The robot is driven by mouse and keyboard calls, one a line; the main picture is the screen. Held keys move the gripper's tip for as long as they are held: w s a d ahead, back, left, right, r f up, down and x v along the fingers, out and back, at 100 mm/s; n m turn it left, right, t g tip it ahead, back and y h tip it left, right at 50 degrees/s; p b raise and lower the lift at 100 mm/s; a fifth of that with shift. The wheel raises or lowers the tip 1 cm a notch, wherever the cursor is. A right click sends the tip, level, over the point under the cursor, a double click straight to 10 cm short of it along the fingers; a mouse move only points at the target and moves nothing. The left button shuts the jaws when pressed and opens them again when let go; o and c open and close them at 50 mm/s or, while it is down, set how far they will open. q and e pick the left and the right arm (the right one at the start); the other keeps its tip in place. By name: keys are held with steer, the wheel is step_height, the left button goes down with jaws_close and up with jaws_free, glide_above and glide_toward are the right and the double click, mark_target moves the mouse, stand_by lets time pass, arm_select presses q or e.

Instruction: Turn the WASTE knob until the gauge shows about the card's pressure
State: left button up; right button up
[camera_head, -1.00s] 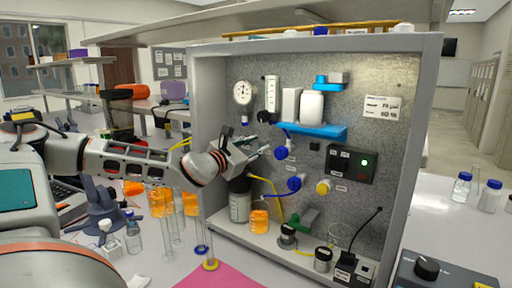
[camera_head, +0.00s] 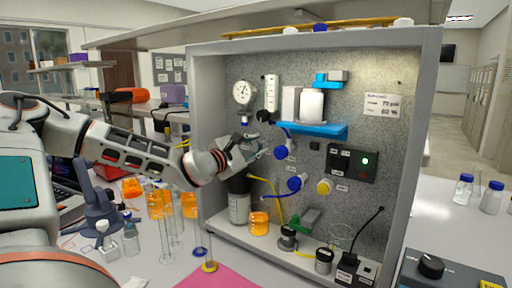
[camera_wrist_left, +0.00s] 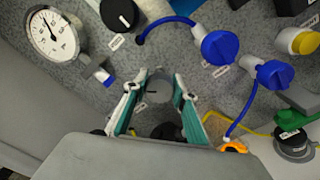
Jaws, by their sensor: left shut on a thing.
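My left gripper (camera_head: 262,150) reaches to the grey speckled panel from the left. In the left wrist view its green-sided fingers (camera_wrist_left: 158,98) are shut on a round grey knob (camera_wrist_left: 160,88), taken as the WASTE knob; its label is not readable. The white round gauge (camera_head: 243,93) is above the gripper on the panel; it also shows in the left wrist view (camera_wrist_left: 53,34), with a dark needle whose exact reading is unclear. The white card (camera_head: 384,106) is at the panel's upper right; its small print is hard to read. My right gripper is not in view.
A black knob (camera_head: 265,116) sits close above the gripper. Blue knobs (camera_head: 281,152) (camera_head: 294,183) and a yellow knob (camera_head: 324,187) are to its right. A blue shelf (camera_head: 318,130) juts out above. Bottles and orange-filled cylinders (camera_head: 158,203) stand below the arm.

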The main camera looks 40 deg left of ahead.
arm_select(q)
steer(key=o, duration=1.1)
steer(key=shift+s, duration=0.15)
steer(key=shift+s+d, duration=0.2)
steer(key=shift+s, duration=1.75)
steer(key=shift+s+d, duration=0.25)
steer(key=shift+s, duration=1.7)
steer(key=shift+s+d, duration=0.2)
steer(key=shift+s, duration=1.75)
